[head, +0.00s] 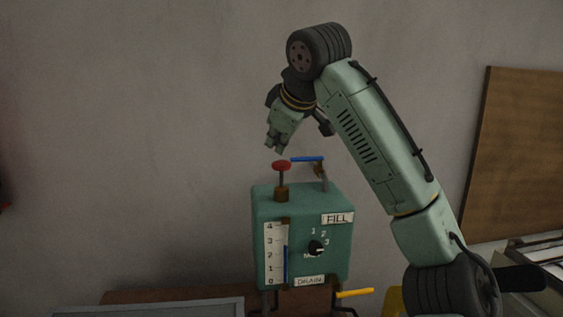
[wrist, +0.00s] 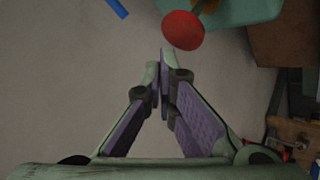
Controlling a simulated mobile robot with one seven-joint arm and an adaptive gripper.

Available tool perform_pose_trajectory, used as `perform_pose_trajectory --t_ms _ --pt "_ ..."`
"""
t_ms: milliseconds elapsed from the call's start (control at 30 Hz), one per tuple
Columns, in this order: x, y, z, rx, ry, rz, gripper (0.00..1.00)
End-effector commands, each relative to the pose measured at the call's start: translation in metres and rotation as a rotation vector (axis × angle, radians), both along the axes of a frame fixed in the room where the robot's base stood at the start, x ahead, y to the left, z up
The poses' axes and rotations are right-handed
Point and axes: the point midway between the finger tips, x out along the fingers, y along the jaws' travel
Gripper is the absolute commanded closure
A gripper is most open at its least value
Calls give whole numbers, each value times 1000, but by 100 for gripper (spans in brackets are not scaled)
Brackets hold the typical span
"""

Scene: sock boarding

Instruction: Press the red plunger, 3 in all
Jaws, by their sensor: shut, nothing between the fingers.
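The red plunger (head: 282,166) stands up on its stem from the top of a green box (head: 263,218). Its round red head (wrist: 184,30) also shows in the wrist view, just beyond the fingertips and a little to the right. My gripper (head: 276,150) is shut and empty, pointing down just above and slightly left of the plunger head; a small gap seems to separate them. In the wrist view, the fingers of my gripper (wrist: 163,56) meet at the tips.
A blue lever (head: 307,158) by the FILL label sits right behind the plunger, close to my gripper. A black dial (head: 316,247) is on the box front. A yellow lever (head: 355,293) sticks out low at the right. A brown board (head: 519,150) stands right; the air at left is clear.

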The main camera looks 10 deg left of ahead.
Motion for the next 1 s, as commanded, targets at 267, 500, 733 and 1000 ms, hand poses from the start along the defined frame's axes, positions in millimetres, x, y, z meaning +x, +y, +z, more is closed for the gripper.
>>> perform_pose_trajectory --t_ms 267,500,733,1000 --pt "0 0 0 0 0 0 100" --pt "0 0 0 0 0 0 100" --pt "0 0 -3 0 1 1 100" --pt "0 0 -8 0 -1 -1 100"
